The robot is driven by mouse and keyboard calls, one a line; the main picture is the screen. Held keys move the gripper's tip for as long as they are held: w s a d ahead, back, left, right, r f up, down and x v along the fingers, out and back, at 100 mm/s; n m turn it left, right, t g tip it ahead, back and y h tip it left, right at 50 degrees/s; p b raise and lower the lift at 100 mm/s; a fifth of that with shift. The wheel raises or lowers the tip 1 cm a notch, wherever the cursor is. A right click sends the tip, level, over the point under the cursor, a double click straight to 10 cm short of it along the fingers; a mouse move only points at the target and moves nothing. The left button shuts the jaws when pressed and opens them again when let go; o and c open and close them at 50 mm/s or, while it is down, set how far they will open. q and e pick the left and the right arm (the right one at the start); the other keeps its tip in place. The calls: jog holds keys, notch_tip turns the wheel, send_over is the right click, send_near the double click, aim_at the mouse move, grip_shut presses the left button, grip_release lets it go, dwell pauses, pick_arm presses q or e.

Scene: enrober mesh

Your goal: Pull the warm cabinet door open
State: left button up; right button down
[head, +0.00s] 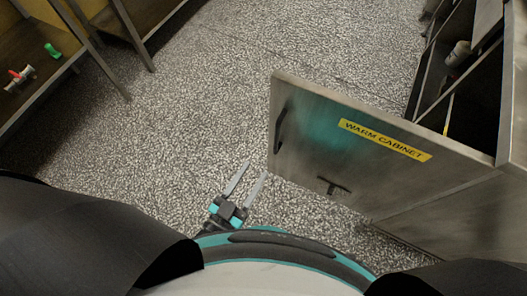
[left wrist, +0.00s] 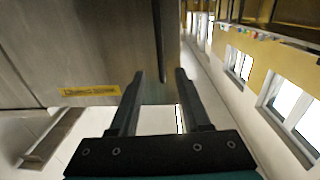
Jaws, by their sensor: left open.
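The warm cabinet door (head: 350,150) is a grey metal panel with a yellow "WARM CABINET" label (head: 385,140). It stands swung out from the cabinet (head: 470,205) at the right of the head view. Its dark bar handle (head: 281,130) is near the door's free left edge. My left gripper (head: 248,178) is open and empty, below and left of that edge, apart from the handle. In the left wrist view the door (left wrist: 80,40) fills the left, and the dark handle (left wrist: 158,40) shows just beyond the open fingers (left wrist: 160,76). My right gripper is not in view.
A shelf bench (head: 30,70) with a green item (head: 52,51) and a red-and-white item (head: 20,76) stands at the upper left. Open dark shelving (head: 445,70) is at the upper right. Speckled floor (head: 190,100) between them is clear.

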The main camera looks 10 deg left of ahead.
pick_arm(q)
jog(key=shift+v, duration=1.4)
